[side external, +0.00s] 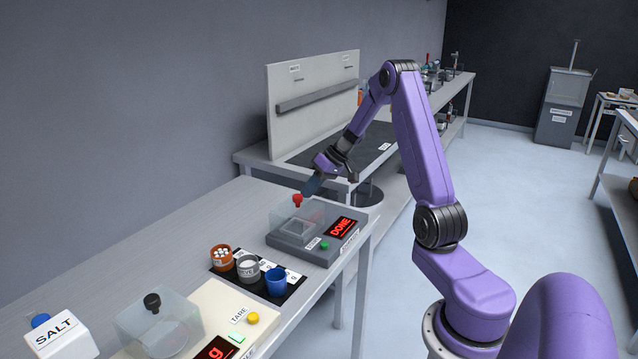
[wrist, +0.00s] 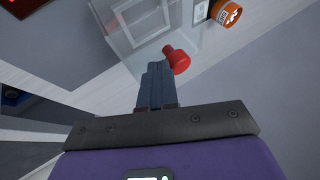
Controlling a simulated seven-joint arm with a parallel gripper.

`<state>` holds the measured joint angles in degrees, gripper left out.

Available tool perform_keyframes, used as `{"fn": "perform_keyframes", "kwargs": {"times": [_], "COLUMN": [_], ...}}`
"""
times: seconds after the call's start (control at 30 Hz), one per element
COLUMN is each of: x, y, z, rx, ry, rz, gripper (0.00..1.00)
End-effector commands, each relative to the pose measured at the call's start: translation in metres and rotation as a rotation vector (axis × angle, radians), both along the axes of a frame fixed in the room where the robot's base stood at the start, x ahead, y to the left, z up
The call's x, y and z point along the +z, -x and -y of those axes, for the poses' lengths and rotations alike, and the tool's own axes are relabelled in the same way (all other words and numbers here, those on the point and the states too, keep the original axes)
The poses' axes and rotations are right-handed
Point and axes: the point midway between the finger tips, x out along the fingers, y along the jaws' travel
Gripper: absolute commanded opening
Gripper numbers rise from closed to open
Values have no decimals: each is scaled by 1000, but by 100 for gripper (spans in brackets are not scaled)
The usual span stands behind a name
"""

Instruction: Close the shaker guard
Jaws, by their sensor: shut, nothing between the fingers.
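The shaker (side external: 290,243) is a dark grey box on the bench with a red DONE display (side external: 342,227) and a green button. Its clear guard (side external: 283,218), with a red knob (side external: 298,199) on it, stands at the back left of the shaker top, by the square plate; I cannot tell how far it covers the plate. My gripper (side external: 308,190) is shut and empty, pointing down just beside the knob. In the wrist view my fingertips (wrist: 157,68) are close to the red knob (wrist: 177,60); I cannot tell whether they touch it. The clear guard (wrist: 135,30) lies beyond them.
An orange cup (side external: 221,257), a white-filled cup (side external: 248,267) and a blue cup (side external: 277,281) stand on a dark mat in front of the shaker. A balance with a clear cover (side external: 160,318) and a SALT box (side external: 62,337) are nearer. A tall panel (side external: 310,105) stands behind.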

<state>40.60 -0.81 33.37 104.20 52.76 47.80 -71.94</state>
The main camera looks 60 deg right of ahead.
Motion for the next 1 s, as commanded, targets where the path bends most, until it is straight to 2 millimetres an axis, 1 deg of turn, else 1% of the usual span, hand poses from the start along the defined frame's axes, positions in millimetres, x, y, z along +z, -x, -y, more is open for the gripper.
{"fn": "perform_keyframes", "kwargs": {"times": [0.03, 0.13, 0.57, 0.67, 0.77, 0.87, 1.0], "x": [0, 0, -1, -1, -1, 0, 26], "y": [0, 1, 1, 3, 6, 10, 24], "z": [-6, -10, -12, -4, 12, 34, 45], "rx": [1, 0, 9, 7, 0, -8, -8], "ry": [0, 0, -7, -6, -2, 3, 7], "rz": [1, -1, -6, -5, -3, 1, 5], "gripper": [0, 0, 0, 0, 0, 0, 0]}}
